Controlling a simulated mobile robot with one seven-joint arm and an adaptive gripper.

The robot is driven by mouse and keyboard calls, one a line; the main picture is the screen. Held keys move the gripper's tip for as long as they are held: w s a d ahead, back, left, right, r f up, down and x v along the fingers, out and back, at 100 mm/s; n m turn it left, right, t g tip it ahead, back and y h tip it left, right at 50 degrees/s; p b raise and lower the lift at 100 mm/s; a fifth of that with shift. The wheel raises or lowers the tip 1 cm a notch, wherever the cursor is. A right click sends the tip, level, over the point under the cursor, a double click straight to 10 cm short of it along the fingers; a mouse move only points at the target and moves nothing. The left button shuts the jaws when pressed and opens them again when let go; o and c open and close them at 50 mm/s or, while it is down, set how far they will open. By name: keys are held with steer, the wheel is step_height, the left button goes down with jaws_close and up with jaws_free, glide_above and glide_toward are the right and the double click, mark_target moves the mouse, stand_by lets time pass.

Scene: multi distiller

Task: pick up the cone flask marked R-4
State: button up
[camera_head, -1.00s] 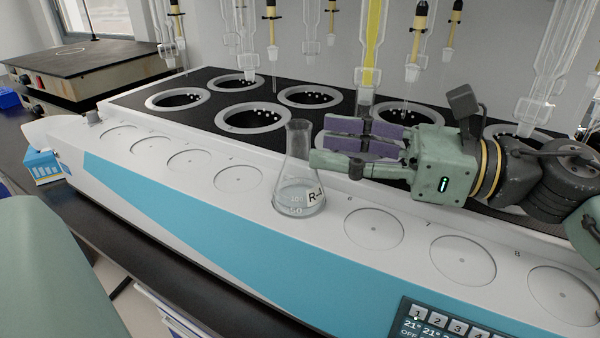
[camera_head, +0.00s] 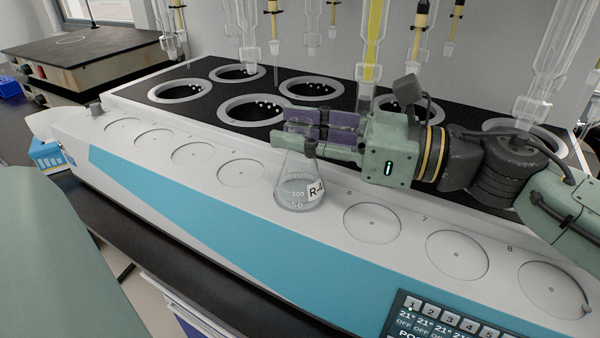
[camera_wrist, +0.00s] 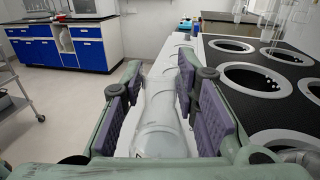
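The cone flask marked R-4 (camera_head: 297,188) is clear glass and stands upright on the white front ledge of the distiller, between the fourth and sixth round spots. Its label is partly visible. My gripper (camera_head: 290,127) is level with the flask's neck, reaching in from the right, with a finger on each side of the neck. In the wrist view the flask (camera_wrist: 158,135) lies between the purple finger pads. Gaps show between the glass and the pads, so the gripper is open. The fingers partly hide the flask's neck in the head view.
The distiller's black top (camera_head: 190,118) has several ringed wells behind the ledge. Glass tubes (camera_head: 370,50) hang above them. The other visible round spots on the ledge are empty. A control panel (camera_head: 445,315) is on the front at lower right.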

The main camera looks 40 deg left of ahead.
jaws_close()
steer(key=shift+r, duration=0.15)
stand_by(0.6)
